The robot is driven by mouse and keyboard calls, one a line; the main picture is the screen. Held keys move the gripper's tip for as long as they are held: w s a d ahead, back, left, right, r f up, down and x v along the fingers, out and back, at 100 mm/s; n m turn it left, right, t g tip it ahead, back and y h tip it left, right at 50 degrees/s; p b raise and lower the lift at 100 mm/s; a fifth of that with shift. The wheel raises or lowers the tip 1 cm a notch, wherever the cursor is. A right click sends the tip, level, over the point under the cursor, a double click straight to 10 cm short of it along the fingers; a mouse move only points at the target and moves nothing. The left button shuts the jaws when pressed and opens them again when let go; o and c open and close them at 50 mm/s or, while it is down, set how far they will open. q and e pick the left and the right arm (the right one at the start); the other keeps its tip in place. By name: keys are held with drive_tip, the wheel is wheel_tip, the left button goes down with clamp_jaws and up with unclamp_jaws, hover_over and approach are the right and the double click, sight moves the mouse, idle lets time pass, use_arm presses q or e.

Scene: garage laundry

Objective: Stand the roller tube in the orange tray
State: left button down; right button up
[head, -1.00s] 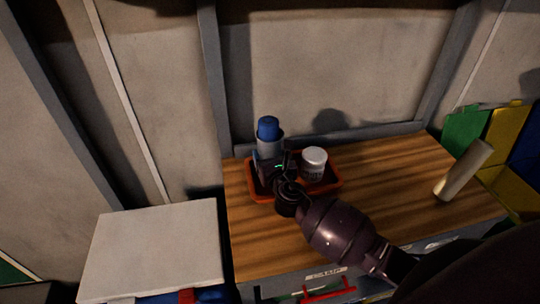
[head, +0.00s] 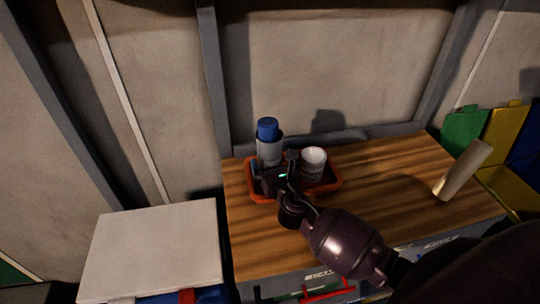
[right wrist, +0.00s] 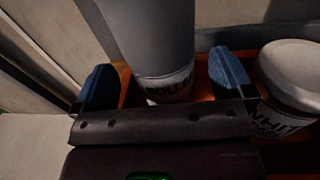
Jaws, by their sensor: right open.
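The roller tube (head: 269,148), a grey cylinder with a blue top, stands upright in the left part of the orange tray (head: 325,190). In the right wrist view the tube (right wrist: 158,40) has part of a label that seems to read "ROLLER". My right gripper (head: 268,172) is at the tray, low at the tube's near side. Its two blue fingers (right wrist: 165,78) are apart, one on each side of the tube, with gaps showing. The tube's base is partly hidden by my gripper. My left gripper is out of view.
A white-lidded jar (head: 313,163) stands in the tray just right of my gripper, and close to its right finger in the wrist view (right wrist: 290,85). A beige cylinder (head: 462,170) stands on the right of the wooden bench top (head: 390,185). The bench between is clear.

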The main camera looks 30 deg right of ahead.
drive_tip(key=s, duration=0.2)
drive_tip(key=s+a, duration=0.1)
drive_tip(key=s, duration=0.4)
drive_tip(key=shift+s+a, duration=0.15)
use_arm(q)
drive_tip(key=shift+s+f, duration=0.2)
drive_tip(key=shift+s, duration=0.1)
use_arm(e)
drive_tip(key=shift+s+a, duration=0.1)
drive_tip(key=shift+s, duration=0.5)
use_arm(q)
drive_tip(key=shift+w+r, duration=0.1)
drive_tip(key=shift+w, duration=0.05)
